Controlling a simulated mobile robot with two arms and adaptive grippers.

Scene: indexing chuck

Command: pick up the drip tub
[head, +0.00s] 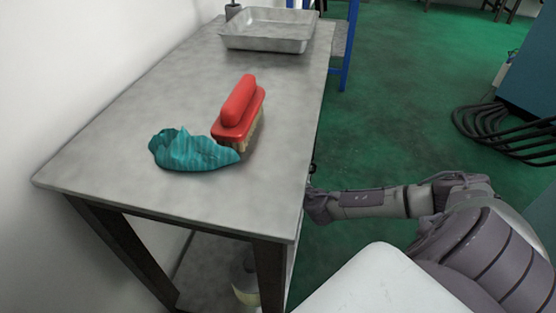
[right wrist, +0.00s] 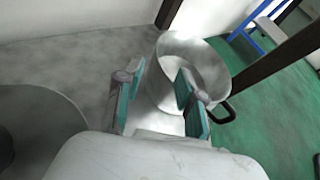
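The drip tub looks to be the round metal tub (right wrist: 205,62) with a dark handle (right wrist: 225,113) in the right wrist view. It stands on the grey lower shelf, under the tabletop. My right gripper (right wrist: 160,100) is open at its near side. One finger is to the left of the tub and the other overlaps its near rim. I cannot tell whether either finger touches it. In the head view my right arm reaches to the table's right side, its gripper hidden behind the edge, and the tub is not seen. My left gripper is not in view.
The grey tabletop (head: 110,180) holds a red brush (head: 240,108), a crumpled teal cloth (head: 190,152) and a shallow metal tray (head: 268,30). A bottle (head: 245,282) stands below the tabletop. Dark table legs (head: 270,275) bound the lower shelf.

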